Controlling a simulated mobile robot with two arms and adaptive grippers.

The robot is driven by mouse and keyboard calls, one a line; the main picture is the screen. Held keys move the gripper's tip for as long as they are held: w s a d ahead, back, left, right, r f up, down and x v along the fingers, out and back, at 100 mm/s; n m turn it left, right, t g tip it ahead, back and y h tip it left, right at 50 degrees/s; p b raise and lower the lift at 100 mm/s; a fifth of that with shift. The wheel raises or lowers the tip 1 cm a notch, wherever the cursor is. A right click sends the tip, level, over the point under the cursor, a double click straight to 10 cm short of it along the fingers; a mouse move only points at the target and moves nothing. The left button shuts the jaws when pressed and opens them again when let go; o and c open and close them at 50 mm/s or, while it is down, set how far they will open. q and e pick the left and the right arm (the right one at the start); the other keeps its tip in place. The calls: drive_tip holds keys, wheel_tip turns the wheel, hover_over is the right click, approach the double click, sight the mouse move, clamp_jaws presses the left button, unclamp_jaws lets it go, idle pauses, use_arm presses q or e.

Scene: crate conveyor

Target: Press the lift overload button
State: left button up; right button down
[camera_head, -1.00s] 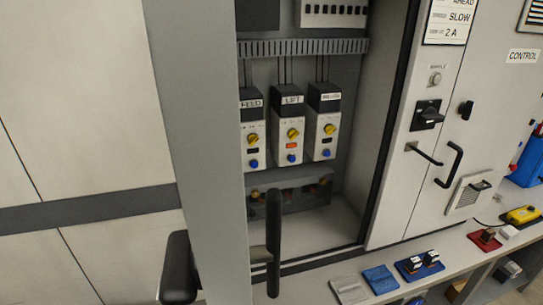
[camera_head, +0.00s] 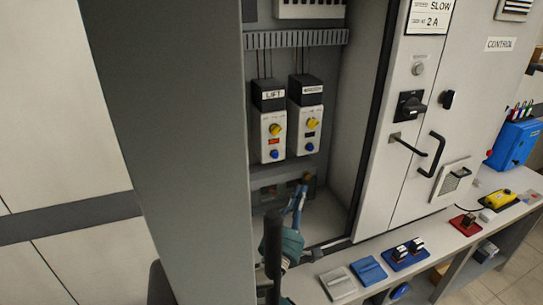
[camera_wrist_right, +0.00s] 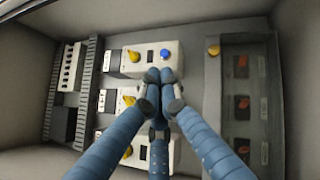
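The lift overload unit (camera_head: 270,128), labelled LIFT, is inside the open cabinet in the head view. It has a yellow knob (camera_head: 275,130), an orange-red indicator and a blue button (camera_head: 274,154). My right gripper (camera_head: 301,188) reaches into the cabinet, its blue fingers appearing below and right of that button. In the right wrist view the gripper (camera_wrist_right: 161,76) has its fingertips together, in front of the row of units, just below one blue button (camera_wrist_right: 164,56). The fingers hide part of the middle unit; contact cannot be told. My left gripper is out of view.
A second overload unit (camera_head: 306,118) stands right of the lift unit. A lower panel with orange knobs shows in the wrist view (camera_wrist_right: 242,110). A ledge with coloured blocks runs right.

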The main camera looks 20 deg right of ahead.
sight(275, 156)
drive_tip(key=shift+n+t, duration=0.7)
drive_tip(key=r, duration=0.1)
drive_tip(key=w+a+r, duration=0.1)
drive_tip(key=a+r, duration=0.1)
drive_tip(key=shift+w+r, duration=0.15)
drive_tip(key=shift+r, duration=0.2)
drive_tip(key=w+b, duration=0.4)
drive_tip(key=w, duration=0.5)
drive_tip(key=shift+d, duration=0.3)
drive_tip(key=shift+s, duration=0.1)
drive_tip(key=shift+b, duration=0.3)
